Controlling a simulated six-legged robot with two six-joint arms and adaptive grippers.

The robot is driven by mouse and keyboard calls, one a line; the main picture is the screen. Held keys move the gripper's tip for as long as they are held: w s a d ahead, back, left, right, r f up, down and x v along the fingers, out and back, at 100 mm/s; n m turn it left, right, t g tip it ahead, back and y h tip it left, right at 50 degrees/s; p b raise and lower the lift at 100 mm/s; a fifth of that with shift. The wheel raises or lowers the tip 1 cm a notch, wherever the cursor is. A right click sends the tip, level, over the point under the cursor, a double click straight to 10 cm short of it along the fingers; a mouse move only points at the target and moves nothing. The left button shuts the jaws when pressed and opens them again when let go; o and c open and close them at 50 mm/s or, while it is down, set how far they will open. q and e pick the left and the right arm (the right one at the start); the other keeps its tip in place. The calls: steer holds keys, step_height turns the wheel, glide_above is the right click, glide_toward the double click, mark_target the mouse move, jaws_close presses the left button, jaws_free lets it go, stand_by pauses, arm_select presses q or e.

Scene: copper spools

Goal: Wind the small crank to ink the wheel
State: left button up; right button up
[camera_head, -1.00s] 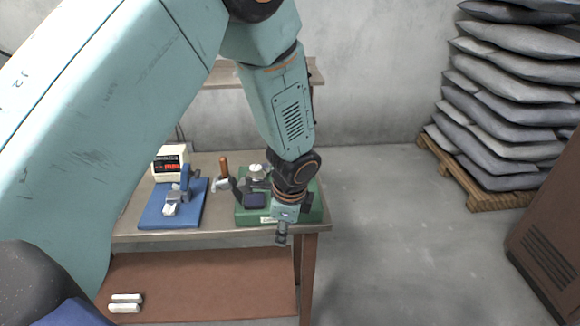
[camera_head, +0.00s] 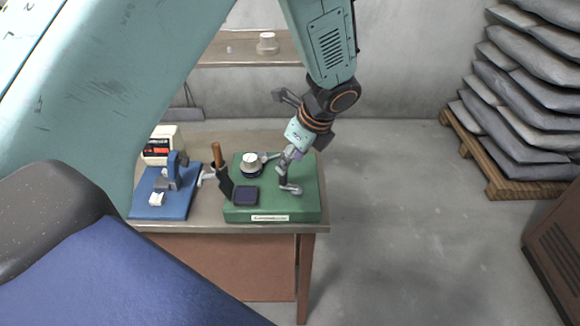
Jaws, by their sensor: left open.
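A green-based device (camera_head: 270,210) stands on the table. It carries a white round knob (camera_head: 250,158), a dark square pad (camera_head: 246,196) and a dark lever with a brown handle (camera_head: 216,153) at its left. My left gripper (camera_head: 280,172) points down over the right half of the green base, open. Small grey metal parts lie around its fingers there, and I cannot tell which of them are the small crank. I cannot tell whether the fingers touch anything. The inked wheel is not clearly made out. My right gripper is not in view.
A blue-based device (camera_head: 172,200) stands left of the green one, with a white box (camera_head: 160,142) with a dark and red front behind it. A shelf (camera_head: 235,58) holds a white spool-like item (camera_head: 267,43). Stacked grey sacks (camera_head: 525,100) on a pallet stand right; the floor between is clear.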

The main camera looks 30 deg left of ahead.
mark_target(284, 176)
arm_select(q)
steer(key=x, duration=0.7)
steer(key=shift+a+f+b, duration=0.25)
steer(key=shift+f+b, duration=0.05)
steer(key=shift+b, duration=0.05)
steer(key=shift+s+d+r, duration=0.25)
steer(key=shift+d, duration=0.15)
steer(key=shift+w+a+f, duration=0.25)
steer(key=shift+a, duration=0.1)
steer(key=c, duration=0.5)
steer(key=shift+d+r, duration=0.15)
steer(key=shift+r, duration=0.05)
jaws_close()
